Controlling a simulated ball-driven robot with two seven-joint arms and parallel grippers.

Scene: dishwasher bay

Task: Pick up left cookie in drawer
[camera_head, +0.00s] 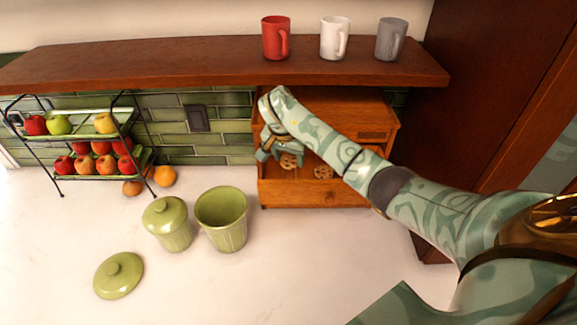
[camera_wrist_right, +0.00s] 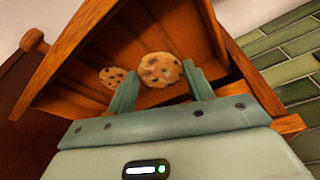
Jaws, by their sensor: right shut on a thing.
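The left cookie (camera_head: 288,161), round and brown with dark chips, is at the left of the open wooden drawer (camera_head: 300,194). My right gripper (camera_head: 274,153) is at this cookie. In the right wrist view, the two fingers of the right gripper (camera_wrist_right: 160,78) are on either side of the left cookie (camera_wrist_right: 161,69) and shut on it. The other cookie (camera_head: 323,171) lies further right in the drawer and also shows in the wrist view (camera_wrist_right: 112,76). My left gripper is not in view.
The drawer belongs to a wooden box (camera_head: 366,108) under a brown shelf (camera_head: 180,62) holding red, white and grey mugs. A green open jar (camera_head: 228,240), a lidded jar (camera_head: 172,234) and a loose lid (camera_head: 118,275) stand left. A fruit rack (camera_head: 60,158) is further left.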

